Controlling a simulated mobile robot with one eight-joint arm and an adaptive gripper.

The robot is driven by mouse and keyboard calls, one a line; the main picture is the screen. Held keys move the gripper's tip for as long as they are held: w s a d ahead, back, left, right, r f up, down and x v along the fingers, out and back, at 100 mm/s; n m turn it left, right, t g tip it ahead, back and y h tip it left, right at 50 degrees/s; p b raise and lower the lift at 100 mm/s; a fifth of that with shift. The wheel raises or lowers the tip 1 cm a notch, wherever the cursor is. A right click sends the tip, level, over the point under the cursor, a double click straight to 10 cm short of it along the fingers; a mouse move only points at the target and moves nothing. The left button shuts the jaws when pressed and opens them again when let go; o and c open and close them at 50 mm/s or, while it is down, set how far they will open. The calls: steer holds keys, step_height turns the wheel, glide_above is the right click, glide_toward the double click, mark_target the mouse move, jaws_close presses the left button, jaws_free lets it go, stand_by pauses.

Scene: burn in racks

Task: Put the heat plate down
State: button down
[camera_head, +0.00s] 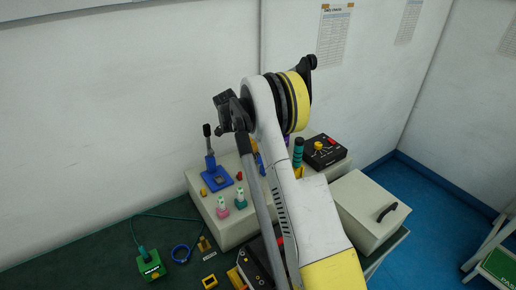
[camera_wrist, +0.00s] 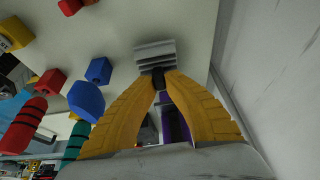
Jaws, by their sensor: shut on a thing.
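In the wrist view, my gripper (camera_wrist: 159,76) has its two yellow fingers drawn together at the tips on a small dark piece. Just beyond the tips is a grey ridged block (camera_wrist: 155,55), which looks like the heat plate. It is in line with the dark piece and seems joined to it. A pale surface lies behind it; I cannot tell whether the block touches it. A purple part (camera_wrist: 176,122) shows between the fingers. In the head view my arm hides most of the gripper and the heat plate.
A pale bench (camera_head: 232,227) stands against the wall. A lidded pale box (camera_head: 365,205) is at right. A green box (camera_head: 150,265) lies left.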

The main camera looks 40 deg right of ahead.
steer(key=d, duration=0.3)
steer(key=shift+s+d+f, duration=0.1)
steer(key=shift+d+f, duration=0.05)
steer(key=shift+d, duration=0.05)
steer(key=shift+a+f+b, duration=0.1)
steer(key=shift+f+b, duration=0.25)
steer(key=shift+f, duration=0.2)
steer(key=shift+a, duration=0.15)
steer(key=shift+f, duration=0.1)
steer(key=c, duration=1.6)
jaws_free()
steer(key=shift+o, duration=0.2)
